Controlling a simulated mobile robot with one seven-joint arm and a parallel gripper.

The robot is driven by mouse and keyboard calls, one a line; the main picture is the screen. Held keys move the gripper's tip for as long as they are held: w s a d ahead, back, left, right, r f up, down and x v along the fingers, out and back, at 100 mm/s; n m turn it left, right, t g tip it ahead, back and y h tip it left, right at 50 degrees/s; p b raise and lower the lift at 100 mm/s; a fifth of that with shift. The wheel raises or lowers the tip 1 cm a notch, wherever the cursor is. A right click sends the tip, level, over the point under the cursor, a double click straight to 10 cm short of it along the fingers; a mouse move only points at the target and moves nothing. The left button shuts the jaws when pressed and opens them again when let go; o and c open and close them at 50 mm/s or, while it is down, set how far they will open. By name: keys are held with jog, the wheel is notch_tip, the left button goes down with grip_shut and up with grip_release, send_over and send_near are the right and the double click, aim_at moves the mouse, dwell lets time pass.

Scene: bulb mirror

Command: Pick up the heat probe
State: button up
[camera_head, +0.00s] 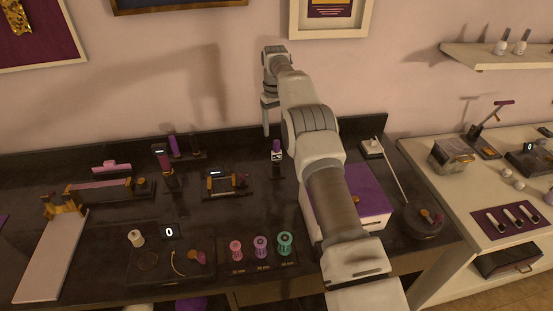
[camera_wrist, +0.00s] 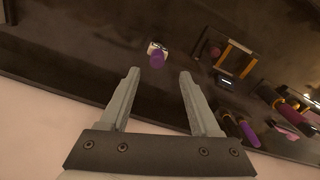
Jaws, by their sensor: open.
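My gripper (camera_head: 266,128) is open and empty, high over the back of the dark workbench (camera_head: 110,205). Its two fingers (camera_wrist: 160,76) show apart in the wrist view. A small purple-topped device with a white face (camera_head: 276,153) stands below and slightly right of the gripper in the head view. In the wrist view it (camera_wrist: 157,59) appears just beyond the fingertips, in line with the gap and not touched. Another upright purple-and-dark tool with a small display (camera_head: 163,163) stands farther left. Neither is labelled, so I cannot tell for certain which is the heat probe.
A small gold-posted frame (camera_head: 225,184) sits left of the purple-topped device. Dark and purple cylinders (camera_head: 185,149) stand at the back. Pink, purple and green spools (camera_head: 261,246) are in front. My arm partly hides a purple-topped box (camera_head: 367,190). The wall rises close behind the bench.

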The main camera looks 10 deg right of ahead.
aim_at(276, 141)
jog(key=shift+d+f+p, duration=0.2)
jog(key=shift+f+p, duration=0.45)
jog(key=shift+f, duration=3.15)
grip_shut()
